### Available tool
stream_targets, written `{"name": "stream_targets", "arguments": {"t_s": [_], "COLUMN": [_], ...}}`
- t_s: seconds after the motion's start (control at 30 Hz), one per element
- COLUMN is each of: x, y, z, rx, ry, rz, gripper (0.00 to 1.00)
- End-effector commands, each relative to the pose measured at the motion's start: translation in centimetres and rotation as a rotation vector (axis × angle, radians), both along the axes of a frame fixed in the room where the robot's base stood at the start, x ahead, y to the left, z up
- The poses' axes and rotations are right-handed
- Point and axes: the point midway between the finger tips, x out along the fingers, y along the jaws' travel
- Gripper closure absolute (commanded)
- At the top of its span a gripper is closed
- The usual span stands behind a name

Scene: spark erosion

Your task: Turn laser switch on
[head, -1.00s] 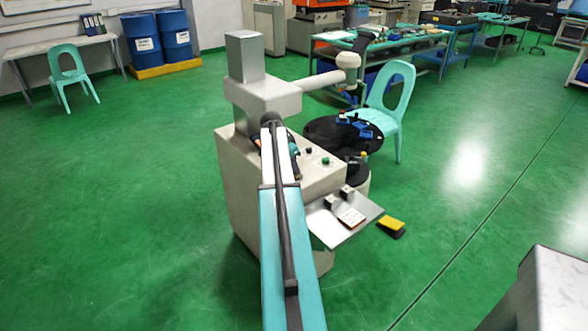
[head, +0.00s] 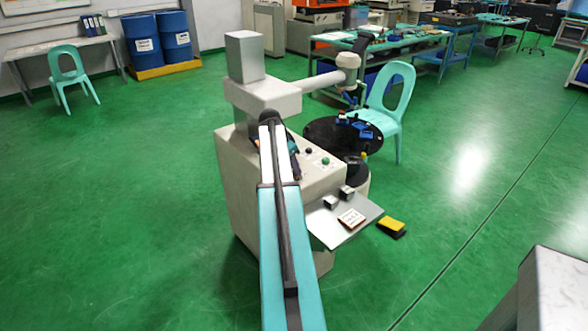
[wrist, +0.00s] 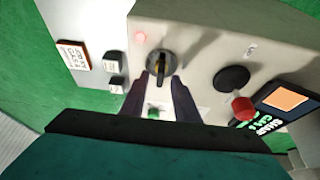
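The machine's sloped control panel (wrist: 205,60) fills the wrist view. A black rotary switch (wrist: 161,64) with a raised handle sits on it, beside a small glowing red light (wrist: 140,37). My gripper (wrist: 161,77) points at this switch, its two dark fingers apart with the handle between or just past their tips. I cannot tell whether they touch it. No readable label marks it as the laser switch. In the head view my arm covers part of the machine (head: 240,190), and my gripper (head: 294,165) is mostly hidden at its panel.
A second black knob (wrist: 232,78), a red knob (wrist: 243,108) and a green button (wrist: 153,112) are close by on the panel. A side shelf (head: 345,235) holds small blocks and a card. A black round table (head: 325,131) and turquoise chair (head: 395,100) stand behind.

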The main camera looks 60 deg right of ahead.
Motion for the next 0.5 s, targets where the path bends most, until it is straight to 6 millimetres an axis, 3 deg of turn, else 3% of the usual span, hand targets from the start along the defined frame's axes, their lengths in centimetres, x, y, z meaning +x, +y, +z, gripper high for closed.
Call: {"name": "stream_targets", "arguments": {"t_s": [0.5], "x": [0.9], "y": [2.4], "z": [6.2], "rx": [-0.002], "ry": [-0.001], "rz": [0.001], "gripper": [0.72]}}
